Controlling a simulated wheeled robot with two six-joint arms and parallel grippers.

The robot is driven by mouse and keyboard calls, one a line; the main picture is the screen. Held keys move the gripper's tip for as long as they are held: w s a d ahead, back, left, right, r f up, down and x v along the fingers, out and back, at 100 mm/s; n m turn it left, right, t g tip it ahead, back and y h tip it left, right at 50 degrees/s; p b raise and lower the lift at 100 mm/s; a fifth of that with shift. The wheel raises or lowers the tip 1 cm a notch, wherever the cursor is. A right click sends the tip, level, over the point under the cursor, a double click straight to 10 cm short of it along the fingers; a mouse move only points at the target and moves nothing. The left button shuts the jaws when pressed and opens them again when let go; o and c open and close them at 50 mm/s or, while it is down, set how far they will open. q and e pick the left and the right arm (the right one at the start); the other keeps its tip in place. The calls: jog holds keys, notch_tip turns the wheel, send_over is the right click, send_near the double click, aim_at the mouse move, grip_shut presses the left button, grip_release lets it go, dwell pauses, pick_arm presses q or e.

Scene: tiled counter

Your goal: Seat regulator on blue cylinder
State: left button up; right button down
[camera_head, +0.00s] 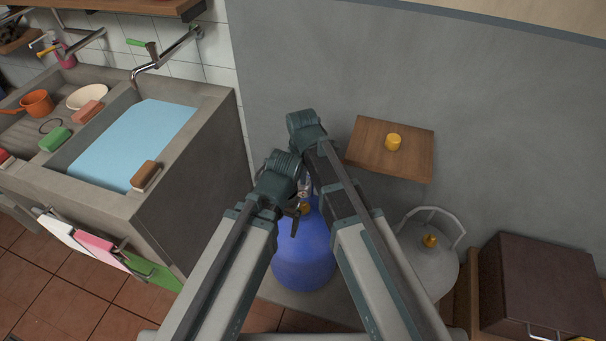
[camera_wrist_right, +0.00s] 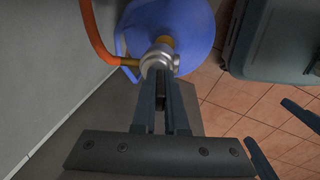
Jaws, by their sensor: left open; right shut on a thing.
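In the head view, my arms cover most of the regulator.
A wooden wall shelf (camera_head: 365,158) holds a yellow cap (camera_head: 393,142). A grey cylinder (camera_head: 425,262) with a brass valve and a brown box (camera_head: 545,285) stand at right. A concrete sink (camera_head: 175,190) is at left. The grey wall is close behind.

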aim_at(303, 187)
jog(key=shift+f+b, duration=2.65)
jog(key=shift+f, duration=0.1)
jog(key=shift+f+b, duration=1.6)
jog(key=shift+b, duration=0.05)
dwell(0.4)
jog(key=c, duration=0.9)
grip_release()
jog(key=shift+o, duration=0.2)
jog(key=shift+r, duration=0.1)
notch_tip(303, 187, up, 14)
jog(key=s+p, duration=0.1)
jog(key=p, duration=1.2)
jog(key=shift+s+f+p, duration=0.2)
jog(key=shift+s+p, duration=0.1)
jog(key=shift+p, duration=0.1)
jog(key=shift+f, duration=0.1)
